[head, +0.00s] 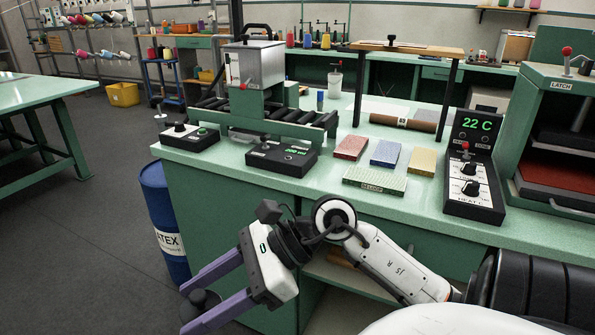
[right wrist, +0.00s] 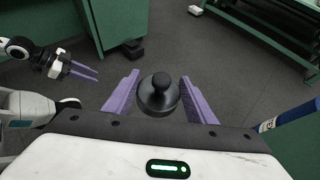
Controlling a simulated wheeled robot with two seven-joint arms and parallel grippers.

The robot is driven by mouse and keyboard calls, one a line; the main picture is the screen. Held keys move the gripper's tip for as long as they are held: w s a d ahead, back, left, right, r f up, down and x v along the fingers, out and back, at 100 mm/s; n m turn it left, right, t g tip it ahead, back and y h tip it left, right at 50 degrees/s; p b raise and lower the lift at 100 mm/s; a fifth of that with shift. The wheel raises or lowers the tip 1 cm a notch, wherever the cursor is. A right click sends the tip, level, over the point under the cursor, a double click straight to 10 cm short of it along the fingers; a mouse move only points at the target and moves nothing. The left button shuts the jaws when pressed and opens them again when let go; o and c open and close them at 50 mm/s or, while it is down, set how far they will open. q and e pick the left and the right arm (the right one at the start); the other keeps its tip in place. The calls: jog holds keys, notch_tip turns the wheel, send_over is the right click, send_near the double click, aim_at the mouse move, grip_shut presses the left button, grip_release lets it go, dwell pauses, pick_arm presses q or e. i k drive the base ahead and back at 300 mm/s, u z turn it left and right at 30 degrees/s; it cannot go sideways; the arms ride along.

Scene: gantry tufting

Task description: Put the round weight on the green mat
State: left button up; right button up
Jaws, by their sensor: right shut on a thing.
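The round weight (right wrist: 158,95) is a dark disc with a knob on top, between the purple fingers of my right gripper in the right wrist view. In the head view the right gripper (head: 211,296) is low at the left, in front of the counter and over the floor, shut on the weight (head: 203,299), which is partly hidden by a finger. A flat pale green speckled piece with a label (head: 375,181), the only green mat-like thing I see, lies at the counter's front edge, up and right of the gripper. My left gripper (right wrist: 94,75) shows in the right wrist view, empty, its fingers apart.
Red (head: 351,147), blue (head: 386,153) and yellow (head: 422,161) pieces lie behind the green one. A control box reading 22 C (head: 474,175) stands at their right, a black box (head: 282,157) at their left. A blue drum (head: 163,213) stands beside the counter (head: 235,192).

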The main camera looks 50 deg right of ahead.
aim_at(376, 177)
jog(key=u, duration=0.15)
jog(key=i, duration=1.15)
jog(key=z, duration=2.35)
